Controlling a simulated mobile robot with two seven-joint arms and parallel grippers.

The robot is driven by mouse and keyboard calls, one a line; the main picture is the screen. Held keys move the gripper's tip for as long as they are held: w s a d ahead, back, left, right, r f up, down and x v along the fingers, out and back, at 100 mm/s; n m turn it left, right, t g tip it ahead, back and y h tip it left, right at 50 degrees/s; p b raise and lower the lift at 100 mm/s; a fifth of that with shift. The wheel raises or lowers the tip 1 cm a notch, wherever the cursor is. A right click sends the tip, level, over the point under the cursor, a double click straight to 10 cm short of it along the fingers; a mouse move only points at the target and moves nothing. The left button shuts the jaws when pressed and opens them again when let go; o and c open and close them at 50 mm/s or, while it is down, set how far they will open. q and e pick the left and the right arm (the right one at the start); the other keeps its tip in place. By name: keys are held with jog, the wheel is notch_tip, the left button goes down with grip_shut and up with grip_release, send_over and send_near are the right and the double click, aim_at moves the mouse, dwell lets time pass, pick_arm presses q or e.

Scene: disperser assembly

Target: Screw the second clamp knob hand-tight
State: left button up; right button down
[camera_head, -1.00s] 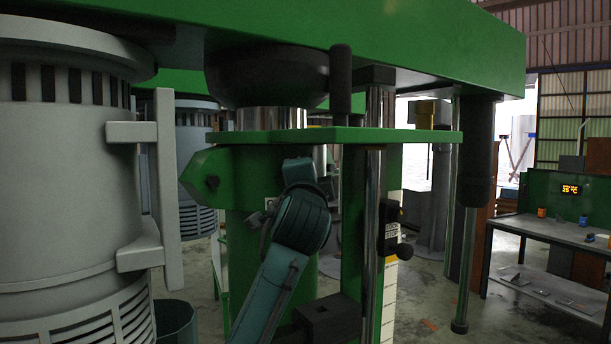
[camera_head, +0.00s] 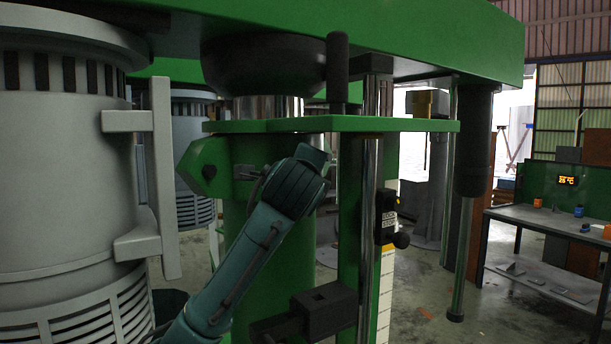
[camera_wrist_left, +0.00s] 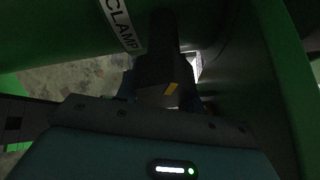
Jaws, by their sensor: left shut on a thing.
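In the left wrist view, a white label reading CLAMP (camera_wrist_left: 124,22) is on a green curved surface. My left gripper (camera_wrist_left: 165,98) is shut on a dark clamp knob (camera_wrist_left: 157,68) beside this label. The knob has a small yellow mark facing the camera. The picture is dark there, and the knob's thread and seat are hidden. In the head view my teal left arm rises from the bottom to the green column, and its gripper and the held knob are hidden behind the wrist. My right gripper is in neither view.
A green plate (camera_head: 400,125) and an overhead green beam (camera_head: 420,35) are above my arm. A grey motor housing (camera_head: 55,190) stands close at left. A workbench (camera_head: 540,219) stands farther right.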

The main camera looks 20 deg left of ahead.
pick_arm(q)
jog(key=shift+f, duration=0.15)
jog(key=o, duration=1)
jog(key=shift+c, duration=0.2)
jog(key=shift+s, duration=0.1)
jog(key=shift+s+d, duration=0.1)
jog(key=shift+s, duration=0.15)
jog(key=b+v, duration=0.3)
jog(key=v, duration=0.9)
jog(key=shift+s, duration=0.2)
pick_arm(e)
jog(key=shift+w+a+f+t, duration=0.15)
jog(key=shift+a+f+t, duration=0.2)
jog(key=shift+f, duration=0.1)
